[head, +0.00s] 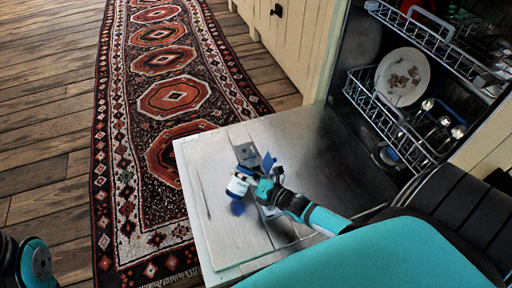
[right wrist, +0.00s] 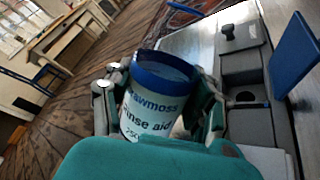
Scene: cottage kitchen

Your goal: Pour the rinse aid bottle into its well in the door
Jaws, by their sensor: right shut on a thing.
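The rinse aid bottle (right wrist: 150,118), white with a blue top and a printed label, fills the middle of the right wrist view. My right gripper (head: 260,187) is shut around it; the bottle (head: 238,186) also shows in the head view, over the open dishwasher door (head: 205,165). The grey dispenser (right wrist: 246,85) is beside the bottle in the right wrist view, with a dark round well (right wrist: 245,97) and a raised blue flap (right wrist: 293,55). In the head view the dispenser (head: 246,154) is partly hidden by the gripper. My left gripper is out of view.
The dishwasher's racks (head: 395,120) stand at the right, holding a plate (head: 402,77) and other dishes. A patterned runner rug (head: 165,95) lies on the wooden floor left of the door. A table (right wrist: 70,38) shows far off in the right wrist view.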

